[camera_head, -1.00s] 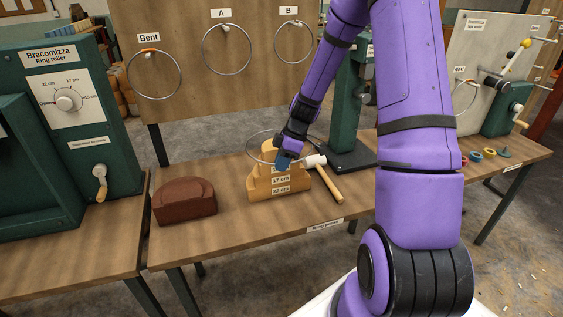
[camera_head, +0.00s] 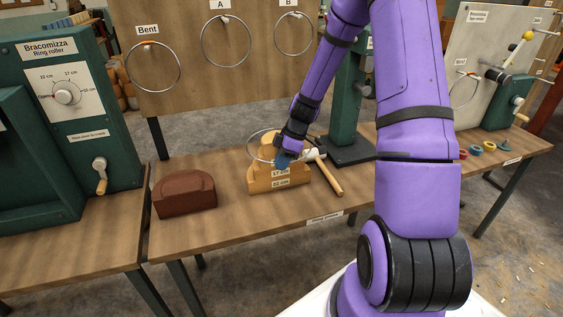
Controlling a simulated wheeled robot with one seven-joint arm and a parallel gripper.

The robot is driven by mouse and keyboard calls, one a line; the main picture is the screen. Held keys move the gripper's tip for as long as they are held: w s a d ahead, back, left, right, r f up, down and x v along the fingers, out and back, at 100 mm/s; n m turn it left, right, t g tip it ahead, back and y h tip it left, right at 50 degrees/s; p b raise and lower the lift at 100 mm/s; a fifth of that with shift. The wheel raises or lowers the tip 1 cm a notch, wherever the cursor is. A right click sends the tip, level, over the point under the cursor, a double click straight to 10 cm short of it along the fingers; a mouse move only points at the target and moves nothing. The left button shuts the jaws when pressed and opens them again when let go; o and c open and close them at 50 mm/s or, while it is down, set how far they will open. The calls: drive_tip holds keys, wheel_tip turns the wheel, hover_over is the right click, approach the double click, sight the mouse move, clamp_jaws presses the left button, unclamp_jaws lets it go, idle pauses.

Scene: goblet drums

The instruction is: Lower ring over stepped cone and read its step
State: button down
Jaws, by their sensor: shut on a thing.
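The stepped cone (camera_head: 263,185) is a tan wooden block on the table, with step labels on its front; the lower ones read 17 cm and 22 cm. A thin metal ring (camera_head: 248,147) sits at the cone's top. My gripper (camera_head: 283,160) points down at the cone's upper right, shut on the ring's right side. Its blue fingertips cover part of the upper steps and any label there. I cannot tell whether the ring encircles the top step or hovers just above it, or whether it touches.
A hammer (camera_head: 328,178) lies right of the cone, and a dark brown stepped block (camera_head: 185,195) stands left. A green stand (camera_head: 346,110) is behind right. Rings marked Bent (camera_head: 128,70), A (camera_head: 202,42) and B (camera_head: 275,35) hang on the board. Bare tabletop lies in front.

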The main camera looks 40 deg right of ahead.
drive_tip(key=shift+f, duration=0.1)
drive_tip(key=shift+f, duration=1.35)
drive_tip(key=shift+f, duration=0.15)
drive_tip(key=shift+f, duration=1.4)
drive_tip(key=shift+f, duration=0.15)
drive_tip(key=shift+f, duration=1.35)
drive_tip(key=shift+f, duration=0.15)
drive_tip(key=shift+f, duration=1.3)
drive_tip(key=shift+f, duration=0.2)
